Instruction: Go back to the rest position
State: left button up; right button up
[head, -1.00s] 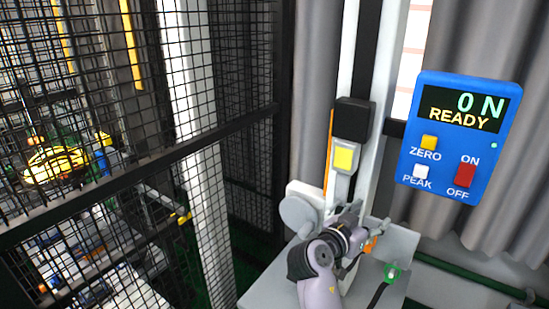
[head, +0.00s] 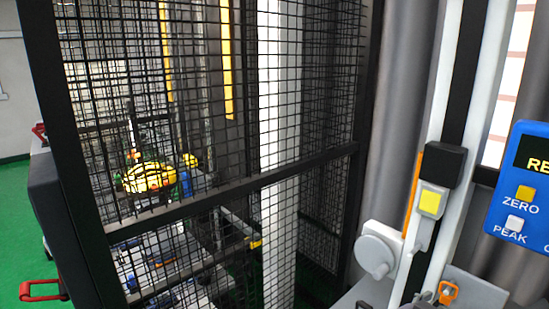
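Neither of my grippers shows in the head view. The drop tower's mesh cage (head: 215,205) fills the left and middle. Behind the mesh is a yellow and black rounded object (head: 148,178). Right of the cage stands a white and black upright column (head: 462,95) with a black block (head: 445,166) and a yellow square button (head: 430,203) on it. A small orange part (head: 448,292) sits at its foot, near the bottom edge. The blue panel (head: 520,240) is cut off by the right edge; its ZERO and PEAK buttons show.
A round pale grey disc (head: 376,256) sticks out left of the column. A red handle (head: 42,291) juts out at the lower left. Green floor (head: 22,240) is free left of the cage. Grey curtains (head: 402,110) hang behind the column.

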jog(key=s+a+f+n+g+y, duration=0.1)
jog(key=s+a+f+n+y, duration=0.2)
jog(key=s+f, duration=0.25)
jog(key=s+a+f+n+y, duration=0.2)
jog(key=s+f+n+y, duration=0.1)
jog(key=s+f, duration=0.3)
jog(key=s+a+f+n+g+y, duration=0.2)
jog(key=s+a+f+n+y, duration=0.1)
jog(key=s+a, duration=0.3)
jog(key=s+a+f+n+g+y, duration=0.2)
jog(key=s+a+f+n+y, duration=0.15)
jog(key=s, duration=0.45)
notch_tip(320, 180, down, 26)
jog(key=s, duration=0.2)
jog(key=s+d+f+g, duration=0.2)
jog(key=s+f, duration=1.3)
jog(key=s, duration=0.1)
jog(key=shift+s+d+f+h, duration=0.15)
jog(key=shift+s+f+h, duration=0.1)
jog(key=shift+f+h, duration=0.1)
